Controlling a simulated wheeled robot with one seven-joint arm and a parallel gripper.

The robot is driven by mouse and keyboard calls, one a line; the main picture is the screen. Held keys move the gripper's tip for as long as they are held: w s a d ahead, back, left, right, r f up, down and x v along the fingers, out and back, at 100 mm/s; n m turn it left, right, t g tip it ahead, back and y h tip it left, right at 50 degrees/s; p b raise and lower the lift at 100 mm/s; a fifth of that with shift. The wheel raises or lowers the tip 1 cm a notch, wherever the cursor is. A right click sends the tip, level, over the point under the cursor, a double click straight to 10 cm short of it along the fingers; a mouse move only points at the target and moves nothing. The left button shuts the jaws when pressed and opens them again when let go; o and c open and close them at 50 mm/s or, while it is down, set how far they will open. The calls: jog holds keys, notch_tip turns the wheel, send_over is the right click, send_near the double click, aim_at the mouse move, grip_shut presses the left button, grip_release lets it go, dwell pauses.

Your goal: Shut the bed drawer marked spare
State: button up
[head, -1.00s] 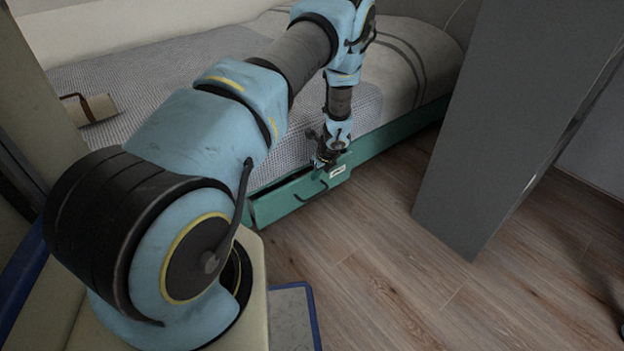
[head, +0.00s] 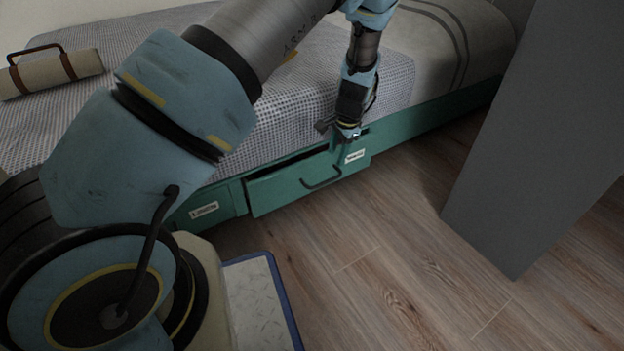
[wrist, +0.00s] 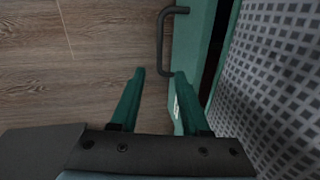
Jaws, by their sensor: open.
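The green bed drawer (head: 295,188) stands a little open, with a dark gap along its top edge. It has a dark bar handle (head: 322,182) and a white label (head: 355,156) at its right end, too small to read surely. My gripper (head: 346,134) is at the right end of the drawer front, above the label, pointing down. In the wrist view my open gripper (wrist: 160,74) has one finger over the floor and the other over the drawer front (wrist: 191,50). The handle (wrist: 164,42) lies just ahead of the fingertips. I cannot tell whether a finger touches the front.
A second labelled drawer front (head: 204,211) lies left of the open one. The bed (head: 300,105) has a checked cover and carries a strapped roll (head: 55,72). A grey panel (head: 545,140) stands at the right. The wood floor (head: 400,250) before the drawer is clear.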

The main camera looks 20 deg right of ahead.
aim_at(331, 180)
jog(key=shift+n, duration=0.3)
jog(key=b+x, duration=0.1)
jog(key=x, duration=0.2)
jog(key=b+x, duration=0.2)
jog(key=x, duration=0.2)
jog(key=b+x, duration=0.2)
jog(key=x, duration=0.1)
jog(key=shift+d+f, duration=0.2)
jog(key=shift+f, duration=0.2)
grip_shut()
jog(key=shift+w, duration=0.1)
dwell(0.6)
